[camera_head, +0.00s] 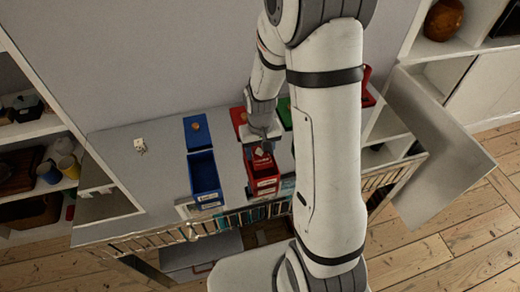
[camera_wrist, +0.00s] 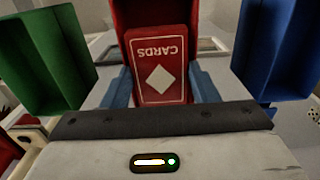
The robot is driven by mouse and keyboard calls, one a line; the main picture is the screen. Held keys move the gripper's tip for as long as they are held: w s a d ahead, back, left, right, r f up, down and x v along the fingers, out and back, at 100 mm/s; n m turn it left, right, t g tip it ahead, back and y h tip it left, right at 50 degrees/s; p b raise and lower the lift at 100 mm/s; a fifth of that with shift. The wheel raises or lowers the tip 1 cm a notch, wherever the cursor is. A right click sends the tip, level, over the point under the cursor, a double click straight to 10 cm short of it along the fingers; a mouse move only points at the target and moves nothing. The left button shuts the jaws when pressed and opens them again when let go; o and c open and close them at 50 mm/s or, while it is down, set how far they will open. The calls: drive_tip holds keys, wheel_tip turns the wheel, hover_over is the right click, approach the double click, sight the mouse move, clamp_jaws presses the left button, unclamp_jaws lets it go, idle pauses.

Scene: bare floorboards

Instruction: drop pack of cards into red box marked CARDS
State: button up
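The pack of cards (camera_wrist: 158,75) is red with a white diamond and the word CARDS, upside down in the wrist view. My gripper (camera_wrist: 160,88) has a blue-grey finger against each side of the pack and holds it. The red box (camera_wrist: 122,18) lies behind the pack in the wrist view, so the pack is over or in its opening; I cannot tell how deep. In the head view the red box (camera_head: 264,183) stands on the cabinet top with white labels too small to read. My gripper (camera_head: 262,138) is above its back part.
A blue box (camera_head: 206,178) stands left of the red box. A green box (camera_wrist: 50,55) is on its other side, mostly hidden by my arm in the head view. A small white object (camera_head: 139,145) lies farther left on the cabinet top, with free room around it.

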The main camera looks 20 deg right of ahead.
drive_tip(key=o, duration=0.5)
drive_tip(key=shift+r, duration=3.9)
drive_tip(key=shift+r, duration=0.1)
drive_tip(key=s+d+r+t, duration=0.1)
drive_tip(key=s+r+t, duration=0.2)
drive_tip(key=s+r, duration=1)
drive_tip(key=shift+s, duration=0.7)
